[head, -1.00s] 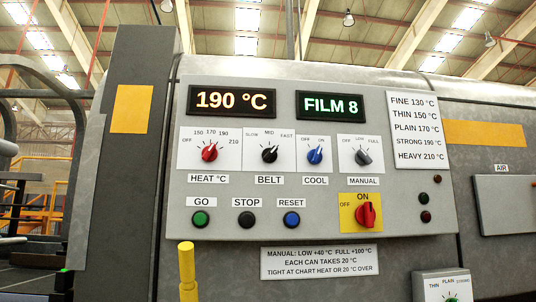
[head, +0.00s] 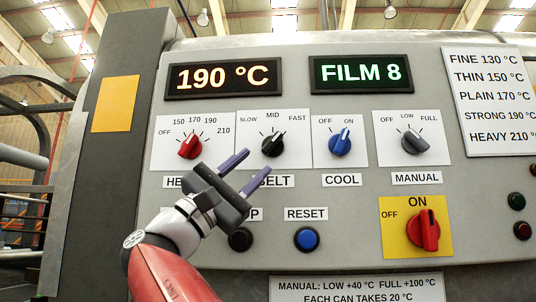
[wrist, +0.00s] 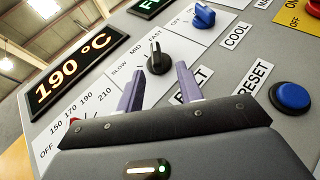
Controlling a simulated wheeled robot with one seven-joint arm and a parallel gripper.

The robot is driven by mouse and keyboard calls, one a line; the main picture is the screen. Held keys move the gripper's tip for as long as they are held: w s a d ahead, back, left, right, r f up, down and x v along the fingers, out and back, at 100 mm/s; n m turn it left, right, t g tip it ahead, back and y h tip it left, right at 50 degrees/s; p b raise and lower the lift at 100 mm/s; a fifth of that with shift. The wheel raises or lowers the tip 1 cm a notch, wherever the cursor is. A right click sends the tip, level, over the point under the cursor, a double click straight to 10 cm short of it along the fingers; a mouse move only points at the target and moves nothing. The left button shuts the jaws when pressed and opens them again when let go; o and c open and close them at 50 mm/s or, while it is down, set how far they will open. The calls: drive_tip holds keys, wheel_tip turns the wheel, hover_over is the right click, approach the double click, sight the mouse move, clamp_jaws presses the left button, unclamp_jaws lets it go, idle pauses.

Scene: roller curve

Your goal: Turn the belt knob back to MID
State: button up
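The belt knob (head: 272,144) is the small black dial above the BELT label, with SLOW, MID and FAST marked around it. Its white mark leans up and right, towards FAST. My gripper (head: 257,165) is open and empty, just below and in front of the knob in the head view. Its two purple fingers are spread. In the wrist view the belt knob (wrist: 159,56) lies just beyond and between the fingertips (wrist: 160,72). I cannot tell the remaining gap; no contact shows. My gripper covers parts of the HEAT and BELT labels and the GO button.
The red heat knob (head: 190,146) is left of the belt knob, and the blue cool knob (head: 340,142) is right. The reset button (head: 306,238) and the red ON/OFF switch (head: 424,230) sit lower. Displays read 190 °C (head: 223,77) and FILM 8 (head: 361,72).

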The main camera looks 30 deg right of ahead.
sight(269, 146)
drive_tip(key=shift+r, duration=0.45)
drive_tip(key=p+x, duration=0.2)
drive_tip(key=x, duration=0.5)
drive_tip(key=shift+s+d+r, duration=0.1)
drive_tip(key=shift+s+r, duration=0.05)
clamp_jaws()
